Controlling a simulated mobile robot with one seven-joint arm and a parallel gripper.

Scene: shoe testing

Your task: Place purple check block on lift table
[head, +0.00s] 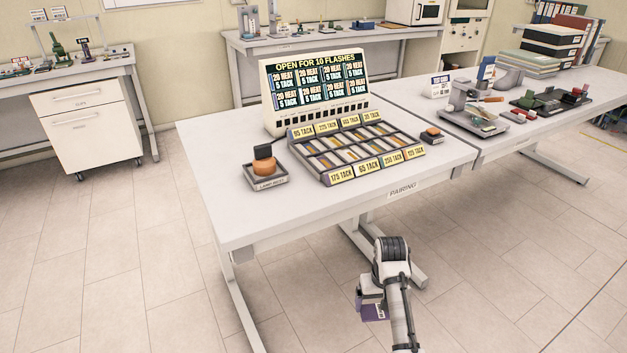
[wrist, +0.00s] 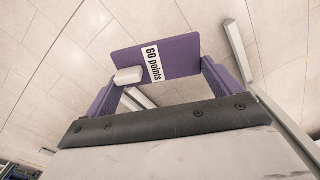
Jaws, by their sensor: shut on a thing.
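My gripper (head: 369,298) is shut on the purple check block (head: 376,313) in the head view. It holds the block low, in front of the pairing table and below its top, over the floor. The wrist view shows the block's flat purple face (wrist: 178,58) with a white label reading "60 points". A pale fingertip shows at the block's left part. The gripper hides part of the block. I cannot pick out the lift table for certain.
The white pairing table (head: 215,160) holds a display (head: 315,90), a tray of tack cards (head: 355,145) and a small stand with an orange piece (head: 264,168). A second table to the right carries a grey device (head: 470,105) and dark trays. Open floor lies around my arm.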

